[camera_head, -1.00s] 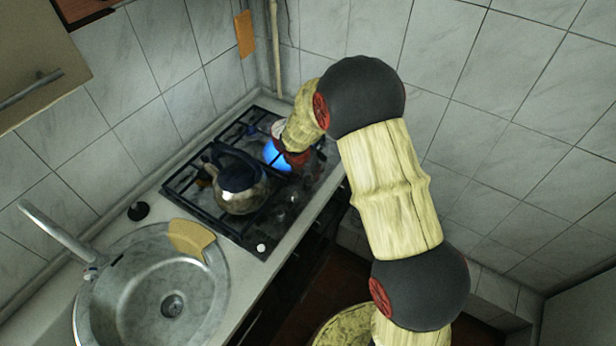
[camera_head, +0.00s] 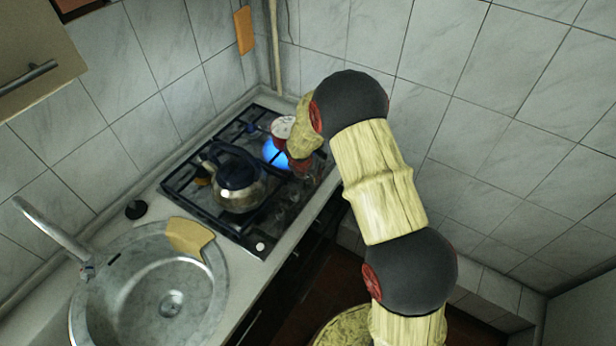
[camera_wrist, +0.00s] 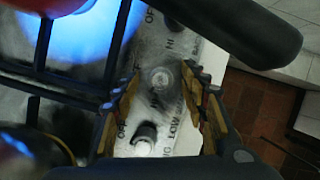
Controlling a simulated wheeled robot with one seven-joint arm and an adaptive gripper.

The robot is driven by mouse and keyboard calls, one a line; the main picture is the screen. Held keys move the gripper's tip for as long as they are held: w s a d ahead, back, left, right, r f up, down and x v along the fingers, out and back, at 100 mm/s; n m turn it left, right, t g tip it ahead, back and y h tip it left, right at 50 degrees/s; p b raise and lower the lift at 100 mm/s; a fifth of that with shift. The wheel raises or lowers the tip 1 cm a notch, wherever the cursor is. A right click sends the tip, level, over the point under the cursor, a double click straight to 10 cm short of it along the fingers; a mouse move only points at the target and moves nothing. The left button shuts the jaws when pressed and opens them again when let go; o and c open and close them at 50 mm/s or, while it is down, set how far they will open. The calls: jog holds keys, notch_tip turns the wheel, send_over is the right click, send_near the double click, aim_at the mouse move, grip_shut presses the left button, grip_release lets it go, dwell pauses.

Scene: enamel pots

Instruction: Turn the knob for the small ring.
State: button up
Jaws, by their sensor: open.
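The gas stove's front strip (camera_wrist: 185,80) shows in the wrist view, with printed OFF, HI and LOW marks. A round knob (camera_wrist: 160,78) sits between and just beyond my gripper's fingertips. A darker knob (camera_wrist: 145,138) is nearer, between the fingers, and another knob (camera_wrist: 176,24) is farther up the strip. My gripper (camera_wrist: 158,100) is open over the strip with nothing held. I cannot tell which knob belongs to the small ring. In the head view, a blue flame (camera_head: 275,153) burns on the stove (camera_head: 226,227), and my arm hides the gripper.
A metal kettle (camera_head: 239,190) stands on the grate. A red and white pot (camera_head: 284,127) is at the back of the stove. A round sink (camera_head: 130,300) with a tan sponge-like piece (camera_head: 188,237) lies left. Tiled walls close off the back.

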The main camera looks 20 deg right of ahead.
jog(key=shift+c, duration=0.5)
jog(key=c, duration=1)
jog(key=shift+c, duration=0.2)
jog(key=m+h, duration=0.1)
jog(key=m, duration=0.2)
jog(key=shift+w+a+g, duration=0.1)
jog(key=shift+g, duration=0.2)
jog(key=m+g, duration=0.1)
jog(key=m, duration=0.2)
jog(key=shift+w+m+h, duration=0.1)
jog(key=shift+m+h, duration=0.2)
jog(key=shift+h, duration=0.1)
jog(key=m+g, duration=0.2)
jog(key=m, duration=0.3)
jog(key=shift+w+m, duration=0.1)
jog(key=shift+m, duration=0.2)
jog(key=shift+g+p, duration=0.3)
jog(key=o, duration=1)
